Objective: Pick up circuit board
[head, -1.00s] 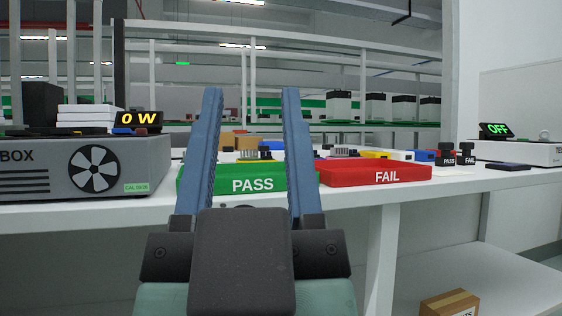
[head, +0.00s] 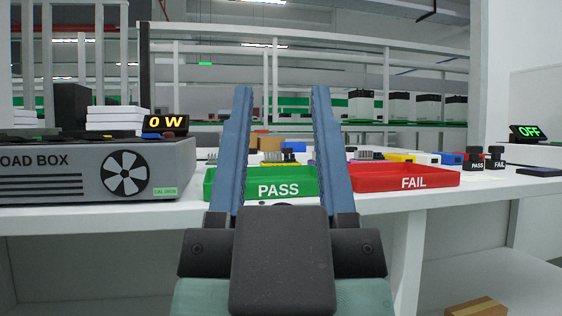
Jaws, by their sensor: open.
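My gripper (head: 281,92) is open and empty, its two long blue fingers pointing up and forward in front of the bench. Nothing is between the fingers; the green PASS tray (head: 262,190) shows behind them, and the left finger covers part of it. I cannot make out a circuit board for certain. Thin dark flat pieces (head: 30,133) lie on top of the grey load box (head: 75,178) at the left, too edge-on to identify. A dark flat item (head: 540,171) lies at the right, also unclear.
A red FAIL tray (head: 385,181) stands right of the PASS tray. PASS and FAIL stamps (head: 484,158) stand farther right, near an OFF display (head: 528,132). A 0 W display (head: 166,124) stands by the load box. A cardboard box (head: 476,307) sits low, below the bench.

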